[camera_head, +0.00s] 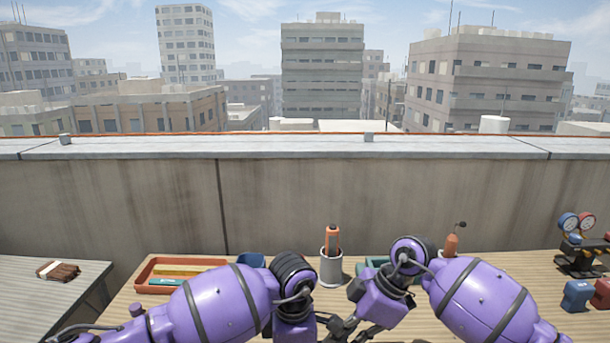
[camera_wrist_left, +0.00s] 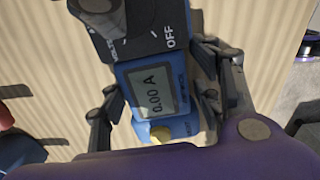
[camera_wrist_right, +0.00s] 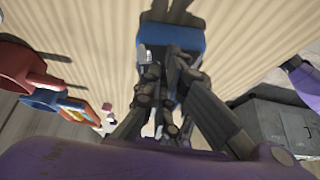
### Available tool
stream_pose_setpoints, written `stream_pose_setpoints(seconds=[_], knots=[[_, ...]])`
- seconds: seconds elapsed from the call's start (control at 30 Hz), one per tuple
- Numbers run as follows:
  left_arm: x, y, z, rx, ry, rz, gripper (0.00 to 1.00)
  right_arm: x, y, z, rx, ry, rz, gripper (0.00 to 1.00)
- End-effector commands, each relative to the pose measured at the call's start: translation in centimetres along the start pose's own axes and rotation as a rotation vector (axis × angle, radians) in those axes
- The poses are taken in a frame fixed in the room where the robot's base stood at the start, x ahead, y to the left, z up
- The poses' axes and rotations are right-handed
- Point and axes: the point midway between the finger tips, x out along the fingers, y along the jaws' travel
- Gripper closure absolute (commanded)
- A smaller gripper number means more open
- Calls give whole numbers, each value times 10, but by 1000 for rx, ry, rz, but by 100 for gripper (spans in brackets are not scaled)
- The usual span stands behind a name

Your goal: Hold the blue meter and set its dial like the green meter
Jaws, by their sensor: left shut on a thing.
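The blue meter (camera_wrist_left: 180,128) shows in the left wrist view, with a lit display reading 0.00 A and a black dial face (camera_wrist_left: 150,38) marked OFF and VOLTS. The head view hides the meter behind my arms. I cannot identify the green meter.
An orange tray (camera_head: 148,268) lies at the left. A grey cup (camera_head: 331,272) holding an orange tool stands behind my wrists. A green item (camera_head: 362,267) is half hidden.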

Motion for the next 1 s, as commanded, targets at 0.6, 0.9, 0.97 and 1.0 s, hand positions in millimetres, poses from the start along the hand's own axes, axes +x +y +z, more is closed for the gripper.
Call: stream_pose_setpoints(seconds=[0.6,0.9,0.97,1.0], knots=[[-1,0,2,-2,-5,2,84,2,-5,-2,-5,4,-7,100],[-1,1,2,-3,-6,3,84,2,-14,-2,-6,6,-11,100],[-1,1,2,-3,-7,3,84,2,-16,-2,-7,7,-11,100],[-1,1,3,-2,-7,3,84,2,-17,-3,-7,8,-11,100]])
